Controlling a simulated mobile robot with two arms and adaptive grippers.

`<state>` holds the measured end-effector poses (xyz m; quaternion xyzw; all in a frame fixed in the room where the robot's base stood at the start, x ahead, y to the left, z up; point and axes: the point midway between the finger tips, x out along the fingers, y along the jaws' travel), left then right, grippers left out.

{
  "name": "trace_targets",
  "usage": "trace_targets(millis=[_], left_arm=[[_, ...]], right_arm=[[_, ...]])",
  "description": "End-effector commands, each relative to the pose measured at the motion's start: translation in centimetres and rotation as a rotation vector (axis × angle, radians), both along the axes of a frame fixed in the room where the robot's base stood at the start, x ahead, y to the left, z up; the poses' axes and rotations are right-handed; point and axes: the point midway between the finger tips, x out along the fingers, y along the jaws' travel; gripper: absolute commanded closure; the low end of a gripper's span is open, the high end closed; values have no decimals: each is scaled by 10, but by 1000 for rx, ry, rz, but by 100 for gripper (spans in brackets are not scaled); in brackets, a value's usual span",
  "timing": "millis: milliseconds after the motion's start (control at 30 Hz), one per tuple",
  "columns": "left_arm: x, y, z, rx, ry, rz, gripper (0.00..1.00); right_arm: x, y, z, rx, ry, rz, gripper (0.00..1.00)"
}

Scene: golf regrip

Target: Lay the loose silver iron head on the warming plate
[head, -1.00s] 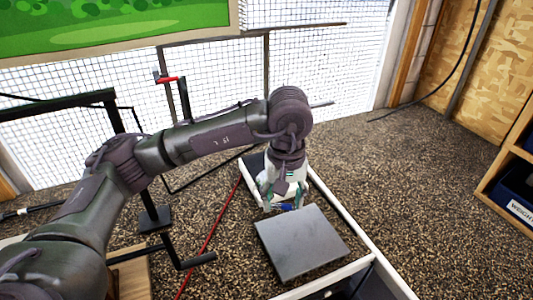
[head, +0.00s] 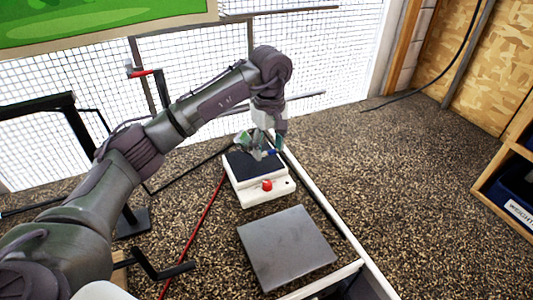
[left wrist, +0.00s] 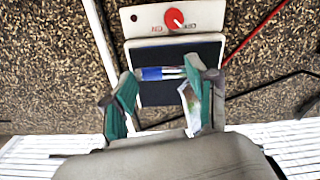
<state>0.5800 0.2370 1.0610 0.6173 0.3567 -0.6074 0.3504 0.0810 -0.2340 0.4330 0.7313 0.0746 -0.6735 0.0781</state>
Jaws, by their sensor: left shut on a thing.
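The warming plate (head: 242,167) is a white box with a black top and a red knob on its near side. It also shows in the left wrist view (left wrist: 160,97). My left gripper (head: 262,152) is over its far right part, pointing down. In the left wrist view the gripper (left wrist: 160,80) has its green-padded fingers around the silver iron head (left wrist: 191,103), which has a blue and silver neck (left wrist: 160,73) across the gap. I cannot tell whether the head touches the black top. My right gripper is out of view.
A grey square slab (head: 287,247) lies in front of the warming plate. A white rail (head: 315,205) runs along the right. A red cable (head: 197,225) and a black bent bar (head: 160,268) are on the left. A shelf with a blue bin (head: 519,185) stands far right.

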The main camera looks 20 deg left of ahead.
Motion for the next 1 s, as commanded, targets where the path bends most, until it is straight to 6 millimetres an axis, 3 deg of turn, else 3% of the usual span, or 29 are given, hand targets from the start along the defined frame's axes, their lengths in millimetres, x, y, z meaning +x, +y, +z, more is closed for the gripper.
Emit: trace_targets(millis=[167, 400, 800, 833, 933, 1000], left_arm=[[3, 7, -10, 0, 1, -1, 84], [2, 7, -41, -1, 1, -2, 84], [3, 6, -49, -1, -3, -2, 84], [3, 6, -48, 0, -2, -2, 37], [3, 6, -47, 0, -1, -2, 20], [3, 6, -47, 0, -1, -2, 17]], right_arm=[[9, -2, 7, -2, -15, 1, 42], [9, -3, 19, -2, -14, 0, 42], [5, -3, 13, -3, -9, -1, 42], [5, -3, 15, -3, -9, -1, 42], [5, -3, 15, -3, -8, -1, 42], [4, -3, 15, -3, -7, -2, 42]])
